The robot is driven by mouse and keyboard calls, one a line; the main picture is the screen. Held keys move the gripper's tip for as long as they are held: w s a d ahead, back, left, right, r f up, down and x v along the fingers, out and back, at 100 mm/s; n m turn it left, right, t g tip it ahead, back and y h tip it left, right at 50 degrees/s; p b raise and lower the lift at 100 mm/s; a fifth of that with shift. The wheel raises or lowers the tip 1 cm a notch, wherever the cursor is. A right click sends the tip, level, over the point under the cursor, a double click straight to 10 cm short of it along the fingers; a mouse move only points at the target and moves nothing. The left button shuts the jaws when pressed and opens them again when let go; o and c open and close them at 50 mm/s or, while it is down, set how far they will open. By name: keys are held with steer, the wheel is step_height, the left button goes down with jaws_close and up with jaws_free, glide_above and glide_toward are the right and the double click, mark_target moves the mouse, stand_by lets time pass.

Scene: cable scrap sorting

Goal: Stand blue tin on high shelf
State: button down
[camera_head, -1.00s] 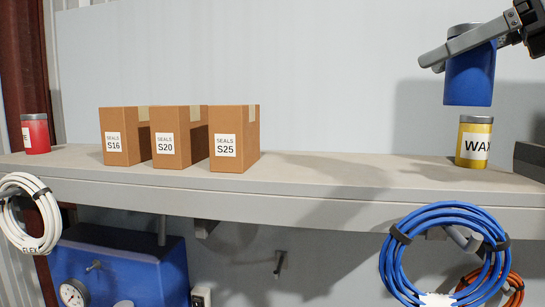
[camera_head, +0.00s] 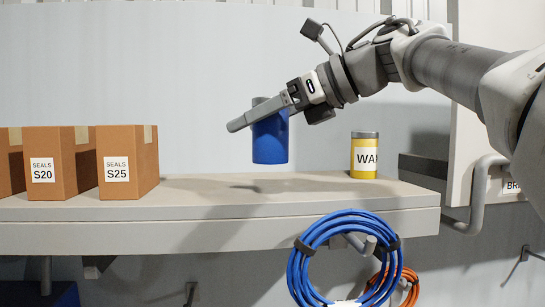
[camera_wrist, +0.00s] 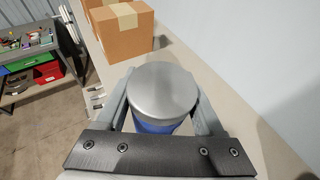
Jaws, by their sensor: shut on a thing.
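The blue tin (camera_head: 270,138) hangs upright in my gripper (camera_head: 262,112) a little above the high shelf (camera_head: 215,192). Its shadow lies on the shelf top below it, so it looks clear of the surface. In the wrist view the grey lid of the blue tin (camera_wrist: 163,90) sits between the two fingers of my gripper (camera_wrist: 162,100), which are shut on its sides. The tin is over the free stretch between the box marked S25 and the yellow tin marked WAX.
Boxes marked S20 (camera_head: 55,163) and S25 (camera_head: 127,163) stand to the left. The yellow WAX tin (camera_head: 364,156) stands to the right, with a dark block (camera_head: 423,168) beyond it. A blue cable coil (camera_head: 297,265) hangs below the shelf's front edge.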

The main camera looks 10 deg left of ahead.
mark_target(287, 135)
steer(key=shift+w+a+f+b, duration=0.15)
steer(key=shift+a+f, duration=0.2)
steer(key=shift+f, duration=0.85)
steer(key=shift+s+a+f+b, duration=0.15)
steer(key=shift+a+f, duration=0.15)
steer(key=shift+f, duration=0.85)
steer(key=shift+w, duration=0.1)
steer(key=shift+f, duration=0.15)
jaws_free()
steer(key=shift+d+r, duration=0.25)
steer(key=v, duration=1.1)
steer(key=shift+d, duration=0.25)
